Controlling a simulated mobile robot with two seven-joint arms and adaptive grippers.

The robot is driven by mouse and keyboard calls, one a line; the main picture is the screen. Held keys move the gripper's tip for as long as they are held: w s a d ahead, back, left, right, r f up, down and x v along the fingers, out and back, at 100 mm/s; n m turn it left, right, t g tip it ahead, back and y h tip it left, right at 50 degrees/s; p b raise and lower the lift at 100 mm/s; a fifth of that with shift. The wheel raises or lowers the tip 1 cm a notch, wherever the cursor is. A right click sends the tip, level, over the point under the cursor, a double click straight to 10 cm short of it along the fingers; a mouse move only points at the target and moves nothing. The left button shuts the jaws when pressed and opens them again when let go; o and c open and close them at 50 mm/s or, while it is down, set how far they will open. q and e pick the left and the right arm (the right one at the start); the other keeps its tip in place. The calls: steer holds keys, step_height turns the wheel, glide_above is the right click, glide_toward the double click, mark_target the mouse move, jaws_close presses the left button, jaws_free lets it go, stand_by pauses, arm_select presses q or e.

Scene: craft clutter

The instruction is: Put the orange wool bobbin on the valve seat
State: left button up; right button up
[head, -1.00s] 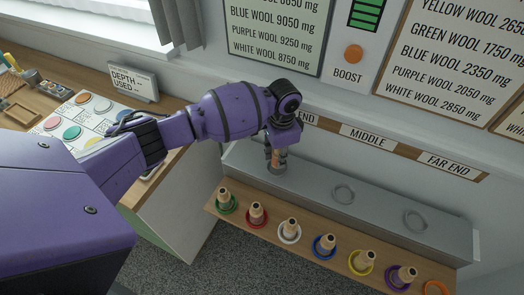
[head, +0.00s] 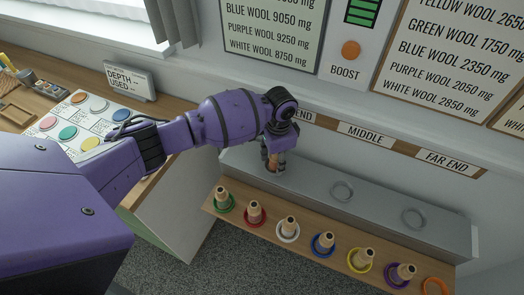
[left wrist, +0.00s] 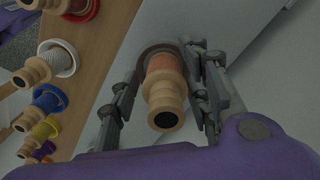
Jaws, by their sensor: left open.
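The orange wool bobbin (left wrist: 164,74) stands on the valve seat at the near-end side of the grey ledge. Its pale wooden top points toward the left wrist camera. In the head view the bobbin (head: 273,162) is partly hidden by my left gripper (head: 275,156). The left gripper (left wrist: 165,98) is open, with a finger on each side of the bobbin and small gaps showing. A dark rim of the seat (left wrist: 148,52) shows around the bobbin's base; the exact fit is partly hidden. My right gripper is not in view.
On the wooden shelf in front stand several bobbins on coloured rings; the orange ring (head: 436,286) is empty. The wall with signs rises close behind.

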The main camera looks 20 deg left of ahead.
arm_select(q)
step_height(320, 180, up, 11)
steer(key=shift+w+r+p, duration=0.15)
steer(key=shift+r+p, duration=0.05)
steer(key=shift+p, duration=0.45)
steer(key=shift+r, duration=0.6)
